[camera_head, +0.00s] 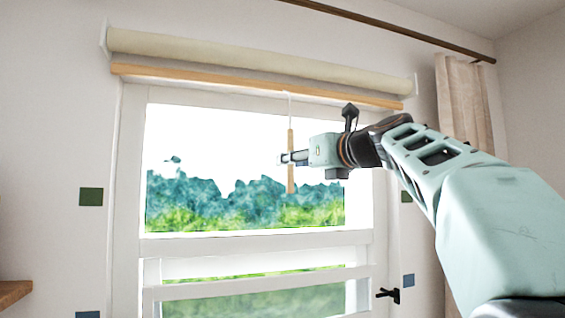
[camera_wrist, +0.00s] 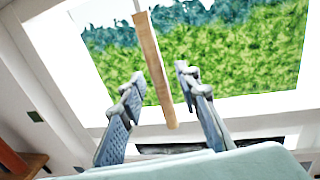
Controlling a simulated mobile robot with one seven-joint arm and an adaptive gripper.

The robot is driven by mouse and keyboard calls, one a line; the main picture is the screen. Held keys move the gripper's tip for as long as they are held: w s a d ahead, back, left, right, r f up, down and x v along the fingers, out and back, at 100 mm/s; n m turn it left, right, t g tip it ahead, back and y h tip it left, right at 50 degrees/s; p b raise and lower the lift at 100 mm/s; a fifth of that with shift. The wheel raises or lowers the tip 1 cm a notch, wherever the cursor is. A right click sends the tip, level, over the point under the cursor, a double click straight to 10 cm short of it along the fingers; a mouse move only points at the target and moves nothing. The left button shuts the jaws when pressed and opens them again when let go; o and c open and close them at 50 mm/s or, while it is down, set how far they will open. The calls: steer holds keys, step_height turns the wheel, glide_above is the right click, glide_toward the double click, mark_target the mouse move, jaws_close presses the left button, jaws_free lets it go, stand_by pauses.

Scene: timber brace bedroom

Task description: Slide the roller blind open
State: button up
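The roller blind (camera_head: 250,66) is a cream roll above the window, with a wooden bottom bar (camera_head: 250,88) just below it; nearly the whole pane is uncovered. A thin white cord hangs from the bar and carries a slim wooden pull handle (camera_head: 291,180). My gripper (camera_head: 287,158) is at the handle's middle height in the head view. In the wrist view, the handle (camera_wrist: 152,62) lies between the two spread fingers of my gripper (camera_wrist: 160,80), with a visible gap on each side. Whether the handle is fully within finger depth is unclear.
The white window frame (camera_head: 130,190) has a lower rail and a black latch (camera_head: 389,295). A curtain (camera_head: 464,105) hangs at the right from a dark rod (camera_head: 390,25). A wooden surface edge (camera_head: 14,293) shows at lower left. Space left of the handle is clear.

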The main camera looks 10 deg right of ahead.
steer(key=v, duration=0.6)
steer(key=shift+a, duration=0.1)
